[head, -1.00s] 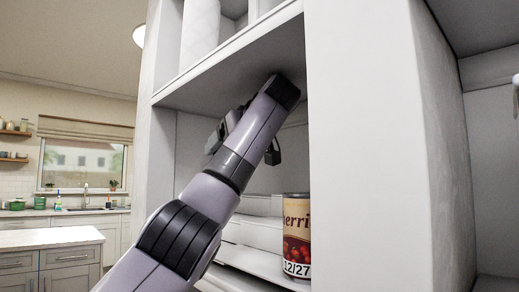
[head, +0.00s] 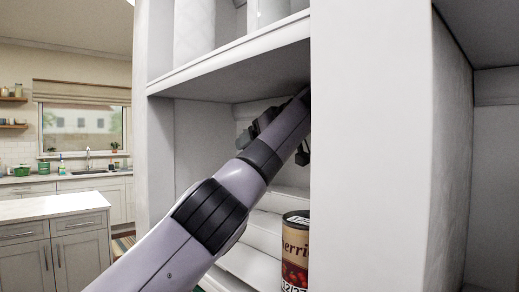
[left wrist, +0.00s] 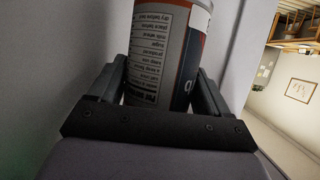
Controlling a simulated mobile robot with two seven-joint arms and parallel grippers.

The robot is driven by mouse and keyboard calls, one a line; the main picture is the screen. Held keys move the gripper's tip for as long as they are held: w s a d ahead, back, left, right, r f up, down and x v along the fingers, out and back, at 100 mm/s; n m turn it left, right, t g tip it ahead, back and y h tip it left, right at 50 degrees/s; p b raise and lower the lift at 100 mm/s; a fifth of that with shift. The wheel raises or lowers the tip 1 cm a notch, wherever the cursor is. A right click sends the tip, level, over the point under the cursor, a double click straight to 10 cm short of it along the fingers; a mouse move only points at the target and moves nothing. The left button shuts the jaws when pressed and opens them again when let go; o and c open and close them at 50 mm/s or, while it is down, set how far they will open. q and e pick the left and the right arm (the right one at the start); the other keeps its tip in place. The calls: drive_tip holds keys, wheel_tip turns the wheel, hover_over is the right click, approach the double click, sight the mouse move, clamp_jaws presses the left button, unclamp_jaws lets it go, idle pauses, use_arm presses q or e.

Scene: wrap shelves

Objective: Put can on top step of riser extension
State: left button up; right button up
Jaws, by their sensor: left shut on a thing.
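In the left wrist view, my left gripper (left wrist: 163,82) is shut on a can (left wrist: 165,55) with a printed text label in white, red and dark colours; its upper end leaves the frame. In the head view my left arm reaches up into the shelf bay, and the gripper (head: 280,135) is mostly hidden behind the arm; the held can is not clearly visible there. The white stepped riser (head: 262,228) stands in the bay below the arm. A second can (head: 296,255), with a cherry label, stands on a lower step at the right. My right gripper is not in view.
A white shelf board (head: 230,70) lies close above the arm. A thick upright panel (head: 370,150) borders the bay on the right and hides part of it. White items (head: 195,30) stand on the shelf above. A kitchen counter (head: 50,208) is at the left.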

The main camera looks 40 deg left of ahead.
use_arm(q)
drive_tip(key=shift+w+r+p, duration=0.35)
drive_tip(key=shift+p, duration=0.25)
wheel_tip(320, 180, down, 3)
drive_tip(key=shift+f+b, duration=0.1)
drive_tip(key=shift+b, duration=0.3)
drive_tip(key=shift+f, duration=0.45)
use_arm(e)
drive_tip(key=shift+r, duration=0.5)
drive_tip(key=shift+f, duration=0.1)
use_arm(q)
drive_tip(key=shift+f, duration=0.2)
drive_tip(key=o, duration=1.2)
drive_tip(key=shift+r, duration=0.1)
